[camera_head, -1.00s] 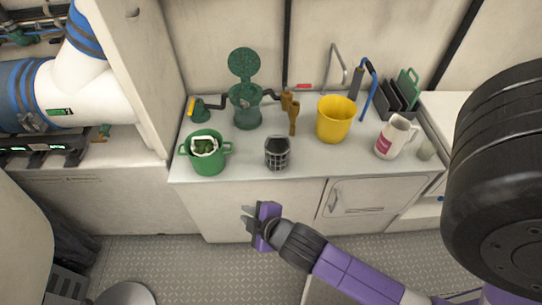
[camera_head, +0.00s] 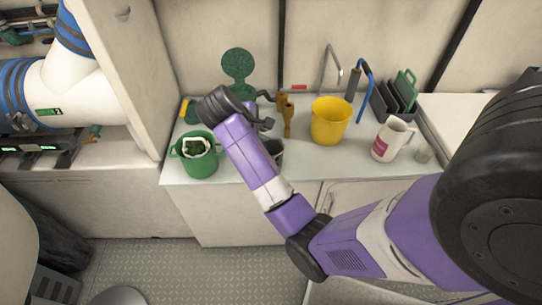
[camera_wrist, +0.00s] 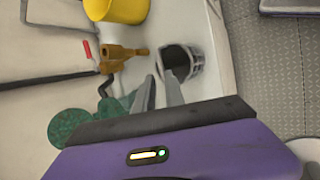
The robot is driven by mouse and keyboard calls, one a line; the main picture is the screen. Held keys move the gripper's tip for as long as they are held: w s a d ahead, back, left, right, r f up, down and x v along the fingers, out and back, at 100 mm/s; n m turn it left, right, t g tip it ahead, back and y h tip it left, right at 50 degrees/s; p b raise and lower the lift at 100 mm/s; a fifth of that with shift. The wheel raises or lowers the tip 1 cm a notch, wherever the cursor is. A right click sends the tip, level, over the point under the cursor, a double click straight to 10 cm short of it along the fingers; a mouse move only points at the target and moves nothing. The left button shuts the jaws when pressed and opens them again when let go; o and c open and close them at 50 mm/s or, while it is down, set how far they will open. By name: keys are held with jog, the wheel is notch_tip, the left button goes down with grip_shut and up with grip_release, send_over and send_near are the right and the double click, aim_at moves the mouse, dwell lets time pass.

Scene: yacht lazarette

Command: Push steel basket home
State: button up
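The steel basket (camera_head: 277,149), a dark grey slotted cup, stands on the white counter and is partly hidden behind my arm. In the wrist view the basket (camera_wrist: 182,62) shows its dark open mouth, just beyond my fingertips. My gripper (camera_head: 268,122) is above the counter behind the basket, its fingers small in the head view. In the wrist view my gripper (camera_wrist: 156,78) has its two fingers apart by a narrow gap, with nothing seen between them. The green strainer's round raised lid (camera_head: 238,66) stands behind my wrist; its body is mostly hidden.
A green pot (camera_head: 197,160) stands left of my forearm. A brass fitting (camera_head: 287,115) and a yellow bucket (camera_head: 331,122) stand to the right. A white jug (camera_head: 391,140) and a dark rack (camera_head: 398,95) are farther right. The counter's front edge is close.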

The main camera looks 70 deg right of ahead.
aim_at(271, 138)
jog(key=x, duration=0.7)
jog(key=shift+s+a, duration=0.1)
jog(key=shift+s, duration=0.25)
grip_shut()
jog(key=shift+r, duration=0.1)
dwell(1.1)
